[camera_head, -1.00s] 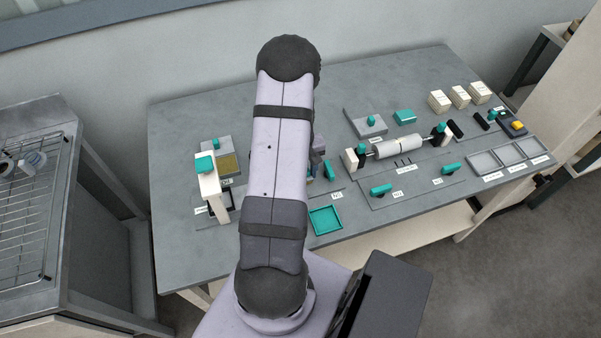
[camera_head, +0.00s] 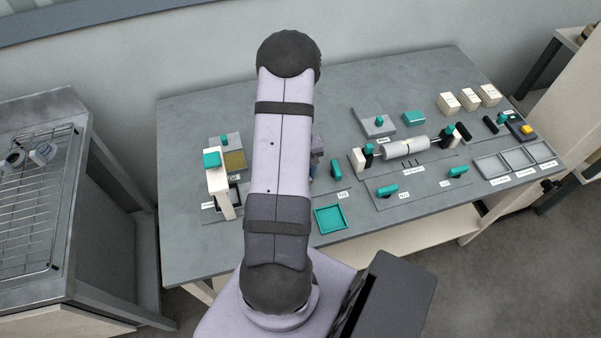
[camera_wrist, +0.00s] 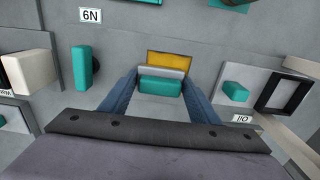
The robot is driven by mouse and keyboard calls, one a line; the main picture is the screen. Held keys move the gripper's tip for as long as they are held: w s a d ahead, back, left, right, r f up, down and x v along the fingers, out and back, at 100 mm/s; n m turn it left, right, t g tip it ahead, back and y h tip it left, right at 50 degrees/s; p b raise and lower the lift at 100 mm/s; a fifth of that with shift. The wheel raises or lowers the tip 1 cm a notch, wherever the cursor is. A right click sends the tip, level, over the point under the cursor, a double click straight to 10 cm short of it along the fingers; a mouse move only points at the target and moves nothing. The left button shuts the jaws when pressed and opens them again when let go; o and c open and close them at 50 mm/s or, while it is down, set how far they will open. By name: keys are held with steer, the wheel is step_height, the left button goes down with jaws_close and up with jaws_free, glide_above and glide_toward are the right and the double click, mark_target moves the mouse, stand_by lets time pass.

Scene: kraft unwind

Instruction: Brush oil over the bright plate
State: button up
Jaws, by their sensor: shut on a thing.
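In the wrist view my gripper (camera_wrist: 158,98) is shut on what looks like a brush (camera_wrist: 162,86), with a teal handle, a grey band and a yellow end. The yellow end points away from the palm, over grey surfaces. I cannot tell whether it touches anything. A pale grey area (camera_wrist: 155,108) shows between the fingers; I cannot tell whether it is the bright plate. A label (camera_wrist: 242,119), seen upside down, seems to read OIL. A yellow-brown pad (camera_head: 235,160) lies left of the arm.
A cream post with a teal top (camera_head: 214,180) stands left of my arm. A teal tray (camera_head: 330,219) lies to its right. A pale roller (camera_head: 404,147) and several cream boxes (camera_head: 468,99) are farther right. A wire rack (camera_head: 38,200) stands on the left bench.

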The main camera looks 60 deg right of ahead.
steer(key=shift+w+a, duration=0.85)
steer(key=shift+w+a, duration=0.9)
steer(key=shift+s+d, duration=0.15)
steer(key=shift+s+d+f, duration=0.1)
steer(key=shift+s+d, duration=0.65)
steer(key=shift+s, duration=0.05)
steer(key=shift+s+d, duration=0.1)
steer(key=shift+s+d, duration=0.8)
steer(key=shift+d, duration=0.1)
